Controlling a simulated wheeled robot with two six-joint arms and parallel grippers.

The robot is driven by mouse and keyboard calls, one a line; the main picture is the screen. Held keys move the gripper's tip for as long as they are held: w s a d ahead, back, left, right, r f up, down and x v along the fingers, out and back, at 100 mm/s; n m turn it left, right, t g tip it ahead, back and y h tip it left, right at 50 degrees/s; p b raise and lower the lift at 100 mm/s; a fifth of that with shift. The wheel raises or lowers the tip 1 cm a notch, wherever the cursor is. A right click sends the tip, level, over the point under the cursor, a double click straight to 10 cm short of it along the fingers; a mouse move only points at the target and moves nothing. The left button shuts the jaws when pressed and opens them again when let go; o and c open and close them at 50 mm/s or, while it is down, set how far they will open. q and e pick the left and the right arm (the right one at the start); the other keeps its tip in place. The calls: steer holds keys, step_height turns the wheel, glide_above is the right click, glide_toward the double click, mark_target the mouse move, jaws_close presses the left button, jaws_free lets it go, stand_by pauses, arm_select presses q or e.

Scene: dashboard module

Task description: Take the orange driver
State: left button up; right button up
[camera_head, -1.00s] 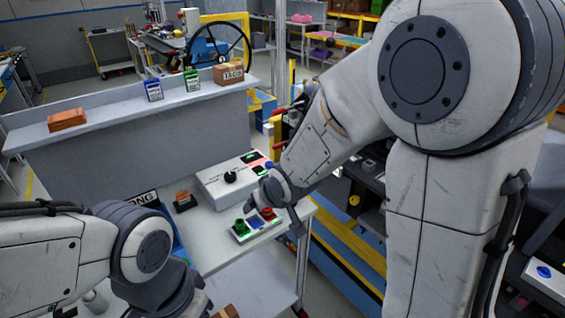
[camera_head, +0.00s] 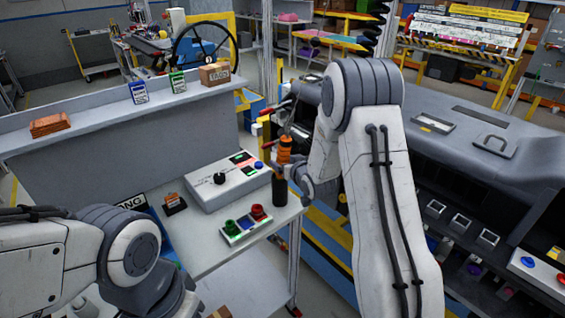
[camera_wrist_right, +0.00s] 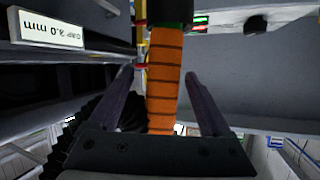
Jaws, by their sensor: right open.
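The orange driver (camera_head: 285,150) is upright, with an orange grip above a dark lower part, in front of the right end of the white bench. In the right wrist view its dark-banded orange grip (camera_wrist_right: 165,85) runs up the middle of the picture. My right gripper (camera_wrist_right: 158,78) is open, with one finger on each side of the grip and a gap to both. In the head view the right gripper (camera_head: 290,172) is at the driver, its fingers partly hidden. My left arm is at the lower left; its fingers do not show.
A grey control box (camera_head: 222,182) and a button box (camera_head: 245,226) with green and red buttons sit on the white bench (camera_head: 195,250). A small orange-and-black item (camera_head: 174,203) lies left of them. The large dark dashboard module (camera_head: 460,170) stands at the right.

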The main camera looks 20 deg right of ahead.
steer(key=p+x, duration=0.1)
steer(key=x, duration=0.2)
steer(key=shift+w+a, duration=0.2)
steer(key=shift+w, duration=0.15)
steer(key=shift+w+f+p, duration=0.25)
steer(key=shift+w+p, duration=0.05)
steer(key=shift+w, duration=0.05)
jaws_close()
stand_by(0.8)
steer(key=shift+r, duration=0.1)
